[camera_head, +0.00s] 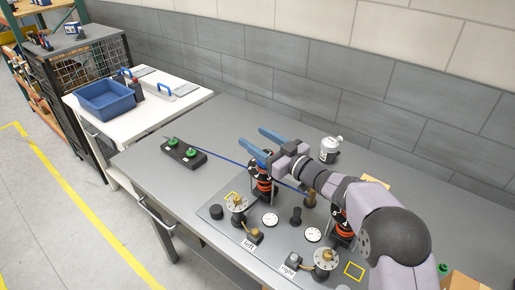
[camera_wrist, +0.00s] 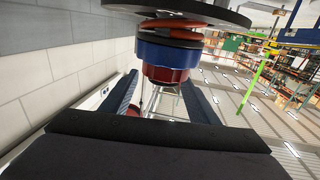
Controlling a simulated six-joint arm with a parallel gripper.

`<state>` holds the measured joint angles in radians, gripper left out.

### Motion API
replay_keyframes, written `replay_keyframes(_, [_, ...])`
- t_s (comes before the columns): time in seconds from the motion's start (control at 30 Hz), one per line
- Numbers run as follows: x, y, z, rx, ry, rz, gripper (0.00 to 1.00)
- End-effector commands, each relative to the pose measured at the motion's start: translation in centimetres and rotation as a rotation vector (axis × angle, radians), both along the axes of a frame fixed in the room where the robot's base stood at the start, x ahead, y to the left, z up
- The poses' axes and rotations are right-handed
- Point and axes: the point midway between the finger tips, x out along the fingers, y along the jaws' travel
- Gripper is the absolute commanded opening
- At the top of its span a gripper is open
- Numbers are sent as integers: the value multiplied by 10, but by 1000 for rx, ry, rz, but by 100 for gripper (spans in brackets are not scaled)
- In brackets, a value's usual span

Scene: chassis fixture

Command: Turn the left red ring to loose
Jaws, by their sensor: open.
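The left banded post (camera_head: 264,187), with red rings and black parts, stands on the panel behind the "left" label. My gripper (camera_head: 264,144) is at its top with two blue fingers spread apart, pointing left. The wrist view looks upside down. In it the post (camera_wrist: 168,55) shows a dark red band, a blue band and an orange-red ring against a black disc. It appears between the parted fingers (camera_wrist: 160,98), and I see no finger pressing on it. Its upper part is partly hidden by the gripper in the head view. I cannot read its ring setting.
A similar right post (camera_head: 342,233) stands partly behind my arm. Gauges (camera_head: 270,219), brass valves (camera_head: 238,203) and black knobs crowd the panel. A white canister (camera_head: 330,149) stands behind. A black block with green knobs (camera_head: 184,153) lies left. The table's left part is mostly clear.

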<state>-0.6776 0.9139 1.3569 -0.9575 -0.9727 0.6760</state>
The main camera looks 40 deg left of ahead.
Motion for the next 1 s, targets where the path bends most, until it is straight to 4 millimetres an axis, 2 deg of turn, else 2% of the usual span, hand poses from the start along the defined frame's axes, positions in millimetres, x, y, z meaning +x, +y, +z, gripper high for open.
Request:
replay_keyframes(0.2, [0, 0, 36, 2, -3, 0, 55])
replay_keyframes(0.4, [0, 0, 58, 0, 0, 0, 55])
replay_keyframes(0.57, [0, 0, 66, 0, 0, 0, 55])
replay_keyframes(0.9, [0, 0, 68, 0, 0, 0, 55])
replay_keyframes(1.0, [0, 0, 76, 2, -2, 0, 55])
